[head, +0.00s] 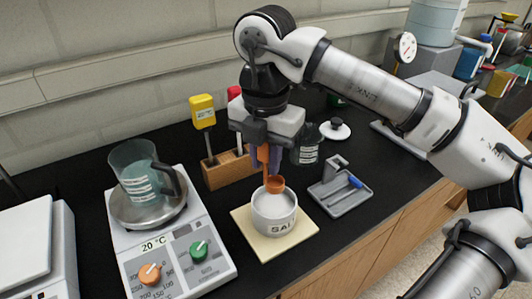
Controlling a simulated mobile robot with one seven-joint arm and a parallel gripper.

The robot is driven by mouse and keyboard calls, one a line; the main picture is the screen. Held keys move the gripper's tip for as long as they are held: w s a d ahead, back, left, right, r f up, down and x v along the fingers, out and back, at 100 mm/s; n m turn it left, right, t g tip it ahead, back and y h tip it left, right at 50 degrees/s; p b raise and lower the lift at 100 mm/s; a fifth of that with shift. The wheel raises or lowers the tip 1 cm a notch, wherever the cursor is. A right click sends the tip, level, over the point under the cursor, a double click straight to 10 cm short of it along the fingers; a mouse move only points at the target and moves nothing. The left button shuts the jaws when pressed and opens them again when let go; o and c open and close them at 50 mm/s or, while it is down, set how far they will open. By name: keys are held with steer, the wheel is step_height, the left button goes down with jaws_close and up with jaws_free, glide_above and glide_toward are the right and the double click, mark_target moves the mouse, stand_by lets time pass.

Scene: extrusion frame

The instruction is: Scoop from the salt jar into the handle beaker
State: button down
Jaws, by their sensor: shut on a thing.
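The salt jar (274,216), a white round open pot with dark lettering, stands on a pale square mat (246,230). My gripper (264,152) points down above the jar and is shut on an orange-brown scoop (275,184). The scoop's bowl is at the jar's mouth; I cannot tell how deep it sits or whether it holds salt. The handle beaker (138,169), clear with bluish liquid and a dark handle, stands on the round metal plate of a hotplate (125,238) to the left of the jar.
A wooden block (226,170) holding yellow and red probes stands behind the jar. A grey tray (343,199) with a blue item lies right of it. A dark jar (306,151) and a white lid (334,130) are behind. A white device (34,245) stands far left.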

mark_target(266, 182)
steer(key=shift+f+b, duration=2.4)
steer(key=shift+f, duration=0.65)
steer(key=shift+r+p, duration=3)
steer(key=shift+r, duration=2.05)
